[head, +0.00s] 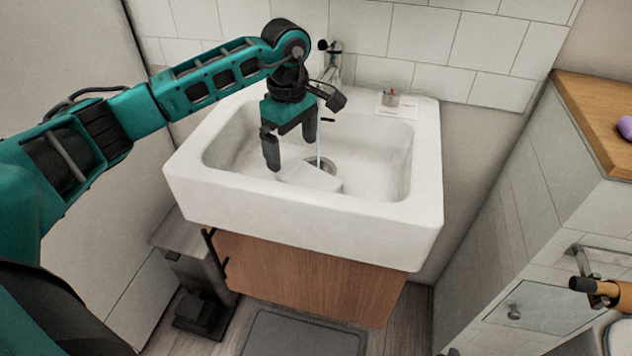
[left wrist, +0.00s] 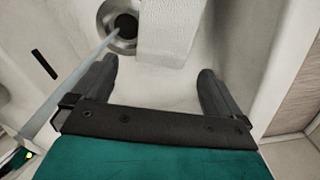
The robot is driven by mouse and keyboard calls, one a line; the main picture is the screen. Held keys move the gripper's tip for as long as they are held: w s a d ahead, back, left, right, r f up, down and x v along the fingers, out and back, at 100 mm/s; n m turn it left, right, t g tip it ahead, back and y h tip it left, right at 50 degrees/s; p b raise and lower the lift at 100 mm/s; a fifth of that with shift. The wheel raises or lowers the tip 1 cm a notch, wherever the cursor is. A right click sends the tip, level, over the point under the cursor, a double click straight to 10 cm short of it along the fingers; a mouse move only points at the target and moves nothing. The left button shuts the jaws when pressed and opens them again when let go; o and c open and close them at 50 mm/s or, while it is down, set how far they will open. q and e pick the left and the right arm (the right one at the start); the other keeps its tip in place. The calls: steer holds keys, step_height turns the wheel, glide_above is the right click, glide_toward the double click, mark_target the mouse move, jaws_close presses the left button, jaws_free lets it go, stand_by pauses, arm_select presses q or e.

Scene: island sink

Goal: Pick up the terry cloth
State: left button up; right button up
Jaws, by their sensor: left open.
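The terry cloth (head: 312,177) looks white and folded, and lies in the white sink (head: 300,225) beside the drain. My left gripper (head: 291,150) is open and empty over the basin, its fingers pointing down just above and behind the cloth. In the left wrist view the cloth (left wrist: 168,30) shows at the top, beyond the open fingers of my left gripper (left wrist: 158,68). Its upper end is cut off by the frame. My right gripper is not in view.
The faucet (head: 333,62) stands behind the basin, and a thin stream of water runs down to the drain (left wrist: 122,25). A wooden counter (head: 590,110) is at the right.

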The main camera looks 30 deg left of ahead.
mark_target(294, 170)
arm_select(q)
steer(key=f, duration=0.6)
steer(key=shift+s+d+f+b, duration=0.1)
steer(key=shift+s+d+b, duration=0.1)
steer(key=shift+s+b, duration=0.15)
steer(key=shift+c, duration=0.3)
steer(key=shift+w, duration=0.1)
steer(key=c, duration=0.9)
step_height(294, 170, up, 20)
steer(key=p, duration=0.3)
